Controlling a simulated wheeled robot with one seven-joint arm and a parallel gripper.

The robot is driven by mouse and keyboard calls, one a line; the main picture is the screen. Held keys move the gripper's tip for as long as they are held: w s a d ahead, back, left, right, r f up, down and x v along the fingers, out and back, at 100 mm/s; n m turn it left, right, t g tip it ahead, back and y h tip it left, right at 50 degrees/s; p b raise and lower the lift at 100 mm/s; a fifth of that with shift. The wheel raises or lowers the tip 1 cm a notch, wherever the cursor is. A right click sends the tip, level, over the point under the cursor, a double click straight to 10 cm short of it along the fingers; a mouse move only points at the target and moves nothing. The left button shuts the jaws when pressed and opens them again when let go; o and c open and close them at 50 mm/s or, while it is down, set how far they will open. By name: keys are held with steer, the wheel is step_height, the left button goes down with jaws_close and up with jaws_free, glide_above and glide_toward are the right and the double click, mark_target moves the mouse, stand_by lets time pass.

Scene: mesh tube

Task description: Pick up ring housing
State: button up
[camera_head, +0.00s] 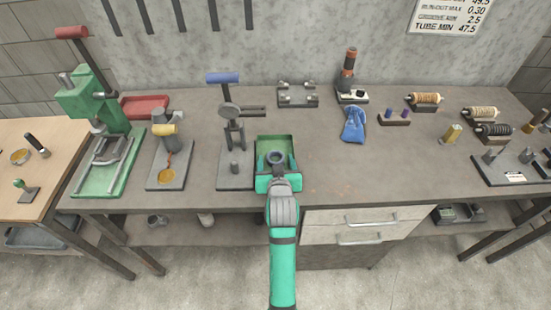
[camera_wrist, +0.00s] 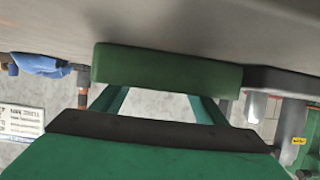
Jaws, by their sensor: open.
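The ring housing (camera_head: 277,157) looks like a small grey ring and sits in the green tray (camera_head: 261,148) on the bench. Its near side is partly hidden by my gripper. My gripper (camera_head: 279,174) is at the front of the tray, close to the ring in the head view. In the wrist view my gripper (camera_wrist: 155,100) shows two spread teal fingers with nothing seen between them. A green tray wall (camera_wrist: 165,67) lies across their tips and hides what is behind it. I cannot tell whether the gripper touches the tray or the ring.
A blue-handled press (camera_head: 233,130) stands just left of the tray. A green press (camera_head: 92,100) and an amber-dish stand (camera_head: 167,178) are further left. A blue cloth (camera_head: 354,125) lies to the right. The bench right of the tray (camera_head: 345,175) is clear.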

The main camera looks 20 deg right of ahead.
steer(key=shift+w+d+f, duration=0.1)
steer(key=shift+w+f, duration=0.05)
steer(key=shift+w, duration=0.2)
steer(key=c, duration=1.5)
